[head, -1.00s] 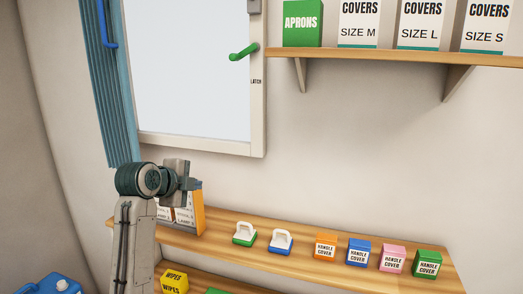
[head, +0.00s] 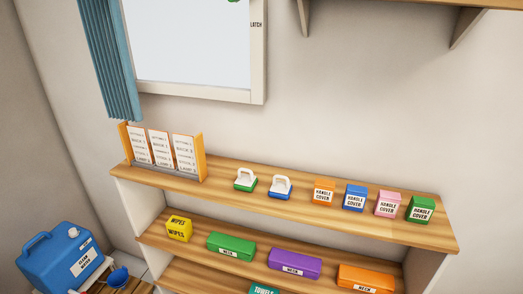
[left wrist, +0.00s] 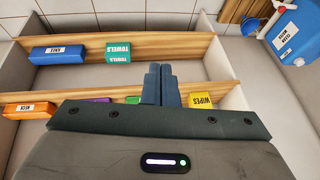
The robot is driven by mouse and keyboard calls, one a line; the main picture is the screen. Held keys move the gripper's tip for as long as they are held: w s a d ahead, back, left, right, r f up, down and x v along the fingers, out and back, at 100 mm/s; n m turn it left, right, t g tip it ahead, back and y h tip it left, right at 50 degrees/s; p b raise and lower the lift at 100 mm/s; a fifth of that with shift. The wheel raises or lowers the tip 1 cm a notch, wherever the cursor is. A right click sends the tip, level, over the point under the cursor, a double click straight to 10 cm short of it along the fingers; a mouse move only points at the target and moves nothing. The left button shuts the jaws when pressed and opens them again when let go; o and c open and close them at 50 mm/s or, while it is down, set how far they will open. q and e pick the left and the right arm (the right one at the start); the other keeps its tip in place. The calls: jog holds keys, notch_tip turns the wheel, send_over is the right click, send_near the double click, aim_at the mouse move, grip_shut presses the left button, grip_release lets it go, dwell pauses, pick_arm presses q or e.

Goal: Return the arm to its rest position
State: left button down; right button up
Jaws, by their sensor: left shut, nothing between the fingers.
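My left gripper (left wrist: 160,86) shows only in the left wrist view, its two fingers shut together with nothing between them. It points toward the shelf unit, with the yellow wipes box (left wrist: 201,100) just right of the fingers and the teal towels box (left wrist: 118,52) to their left. My left arm does not show in the head view. My right gripper is in neither view.
The wooden shelf unit (head: 300,207) holds a card rack (head: 197,157), two white-handled items, several handle cover boxes and, lower, neck boxes. A blue water container (head: 52,262) stands at left. A window (head: 190,45) and blue curtain (head: 112,60) are above.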

pick_arm(q)
jog(key=s+a+n+g, duration=0.1)
jog(key=s+n, duration=0.2)
jog(key=s, duration=0.6)
jog(key=s+a+f+g, duration=0.1)
jog(key=a+f+g, duration=0.15)
jog(key=f, duration=3.15)
jog(key=s+a+f, duration=0.1)
jog(key=s+f, duration=1.5)
jog(key=s, duration=0.1)
jog(key=shift+s+a+f+y, duration=0.25)
jog(key=shift+s+a+y, duration=0.05)
jog(key=shift+s, duration=0.05)
